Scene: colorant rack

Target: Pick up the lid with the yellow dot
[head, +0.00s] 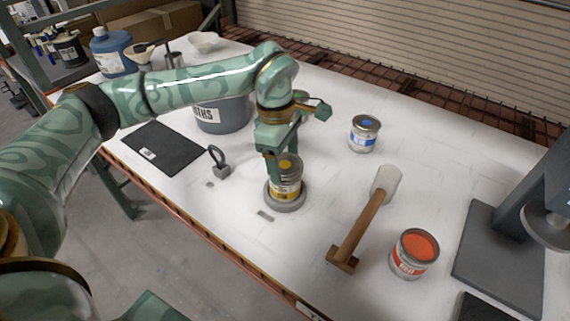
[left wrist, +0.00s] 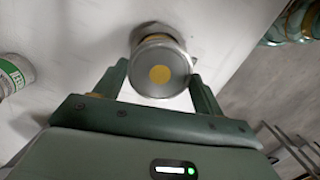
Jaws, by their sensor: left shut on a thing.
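The lid with the yellow dot (head: 287,163) is a round grey disc over the yellow-labelled can (head: 290,188). I cannot tell whether it still touches the can's rim. My left gripper (head: 277,168) reaches down to it from above and is shut on the lid. In the left wrist view the lid (left wrist: 160,76) sits between the two fingers (left wrist: 159,85), its yellow dot facing the camera. The can stands upright on a round grey base (head: 285,205). My right gripper is not in view.
A blue-dotted can (head: 364,134) stands behind. A grey bucket (head: 222,118), a black mat (head: 165,147) and a small dark handled tool (head: 219,164) are left. A grey stand (head: 500,255) is far right.

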